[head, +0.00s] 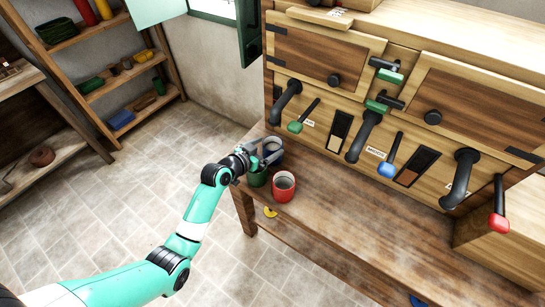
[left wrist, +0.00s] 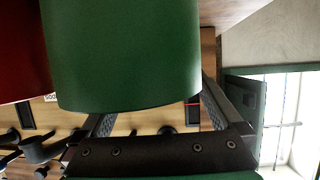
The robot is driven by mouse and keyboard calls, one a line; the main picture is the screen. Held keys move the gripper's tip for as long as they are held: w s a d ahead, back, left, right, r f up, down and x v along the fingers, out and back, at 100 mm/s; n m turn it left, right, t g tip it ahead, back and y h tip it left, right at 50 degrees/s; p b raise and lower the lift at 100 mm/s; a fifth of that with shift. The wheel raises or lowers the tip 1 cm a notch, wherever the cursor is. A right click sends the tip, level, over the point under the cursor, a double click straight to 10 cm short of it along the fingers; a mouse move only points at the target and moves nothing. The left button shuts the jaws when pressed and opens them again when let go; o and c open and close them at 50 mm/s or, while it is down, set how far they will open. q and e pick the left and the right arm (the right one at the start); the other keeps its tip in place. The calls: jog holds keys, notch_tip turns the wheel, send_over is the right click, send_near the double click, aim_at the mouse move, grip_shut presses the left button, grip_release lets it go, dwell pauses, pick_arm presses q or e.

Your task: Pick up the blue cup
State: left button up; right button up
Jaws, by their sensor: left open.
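On the left end of the wooden bench, a dark blue cup (head: 276,146) stands behind my left gripper, which partly hides it in the head view. A green cup (head: 257,178) is in front of it, with a red cup (head: 284,187) to the right. My left gripper (head: 270,158) is open at the cups, above the green one. In the left wrist view, the green cup (left wrist: 120,55) fills much of the picture, in front of the spread fingers (left wrist: 155,115). The red cup (left wrist: 22,55) is at its left. The blue cup is not clearly visible there.
A wooden mill cabinet (head: 340,60) with black spouts and coloured levers stands along the back of the bench (head: 340,220). A small yellow object (head: 269,212) is at the bench's front edge. Shelves (head: 100,85) stand at the left. The bench right of the red cup is clear.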

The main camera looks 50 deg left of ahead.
pick_arm(q)
jog(key=x, duration=0.2)
jog(key=shift+w+f+b, duration=0.1)
jog(key=shift+w+b, duration=0.2)
jog(key=shift+w, duration=0.05)
jog(key=shift+c, duration=0.2)
grip_shut()
